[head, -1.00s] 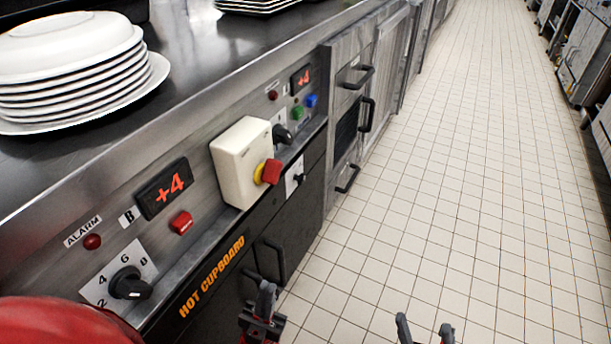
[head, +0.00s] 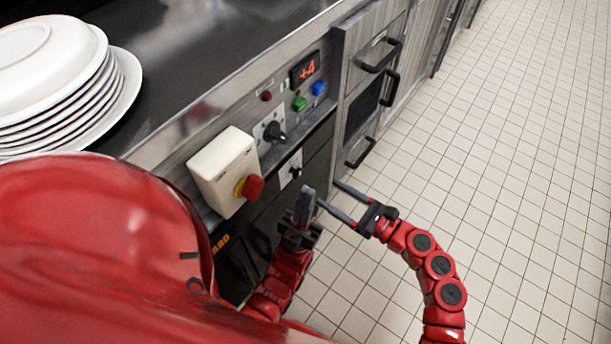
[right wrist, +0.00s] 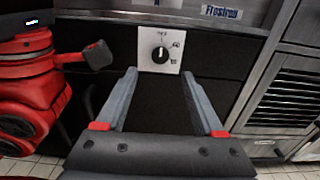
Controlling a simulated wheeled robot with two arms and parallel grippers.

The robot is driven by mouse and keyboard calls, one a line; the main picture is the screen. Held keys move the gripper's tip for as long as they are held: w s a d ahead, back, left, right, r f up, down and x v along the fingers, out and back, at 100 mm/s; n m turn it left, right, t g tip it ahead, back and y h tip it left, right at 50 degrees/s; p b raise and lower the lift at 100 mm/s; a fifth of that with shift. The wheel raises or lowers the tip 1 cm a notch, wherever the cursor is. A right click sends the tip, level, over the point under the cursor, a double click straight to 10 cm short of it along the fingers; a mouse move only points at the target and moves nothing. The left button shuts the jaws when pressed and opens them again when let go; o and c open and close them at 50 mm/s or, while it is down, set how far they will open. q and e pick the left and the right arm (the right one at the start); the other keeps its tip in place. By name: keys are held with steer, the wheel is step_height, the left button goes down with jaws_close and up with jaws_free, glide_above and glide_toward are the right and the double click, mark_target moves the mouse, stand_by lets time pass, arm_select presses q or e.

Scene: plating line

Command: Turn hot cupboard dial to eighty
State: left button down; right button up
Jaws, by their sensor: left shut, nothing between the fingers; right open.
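The hot cupboard dial (head: 294,171) is a small black knob on a white plate on the dark panel, below the steel control strip. In the right wrist view the dial (right wrist: 160,54) is ahead, just beyond and between my right fingertips. Its light mark points roughly up; the plate's markings are too small to read. My right gripper (head: 329,194) is open and empty, apart from the dial; its fingers (right wrist: 159,75) frame the plate's lower side. My left gripper (head: 305,196) is shut and empty, below the dial, and shows at the left of the wrist view (right wrist: 98,55).
A larger black knob (head: 274,131) and a +4 display (head: 305,69) with green and blue buttons are above. A cream box (head: 224,170) with a red knob sticks out left. Plates (head: 60,90) stand on the counter. Drawer handles (head: 360,152) are right; tiled floor is clear.

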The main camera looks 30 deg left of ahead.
mark_target(300, 174)
steer(key=a, duration=0.3)
steer(key=w+a, duration=0.1)
steer(key=a, duration=0.5)
steer(key=shift+w+r, duration=0.1)
steer(key=shift+w, duration=0.05)
steer(key=shift+d, duration=0.1)
steer(key=shift+c, duration=0.2)
jaws_close()
